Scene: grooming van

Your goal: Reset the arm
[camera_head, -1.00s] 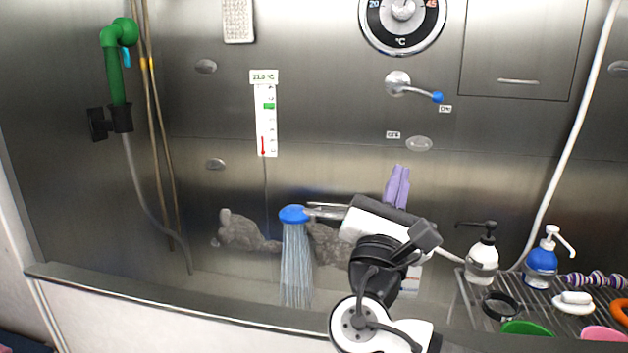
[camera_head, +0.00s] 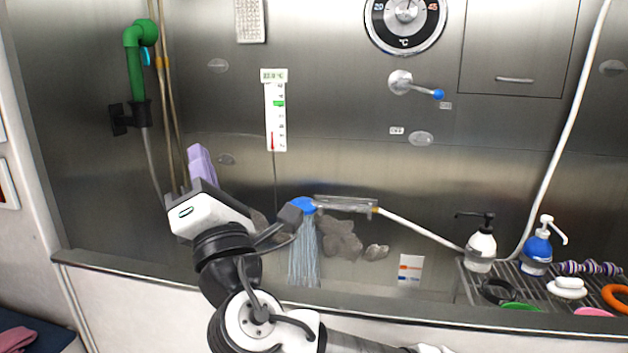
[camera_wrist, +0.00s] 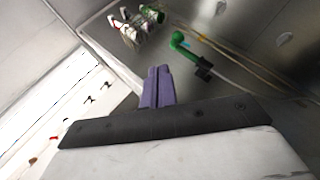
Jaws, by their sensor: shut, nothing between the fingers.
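My gripper (camera_head: 201,165) is at the left of the tub in the head view, with its purple fingers pointing up. The fingers lie together with nothing between them, and they also show in the wrist view (camera_wrist: 157,86). My gripper is apart from the green handset (camera_head: 135,70) on the left wall. The blue-headed shower (camera_head: 303,205) is running to the right of my arm, and water streams down from it. My wrist hides part of the grey shapes behind it.
A wire rack (camera_head: 468,290) at the right holds a white pump bottle (camera_head: 481,250), a blue pump bottle (camera_head: 537,252) and small items. The tub's front ledge (camera_head: 130,272) runs below my arm. A lever (camera_head: 402,83) and a temperature dial (camera_head: 404,14) are on the back wall.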

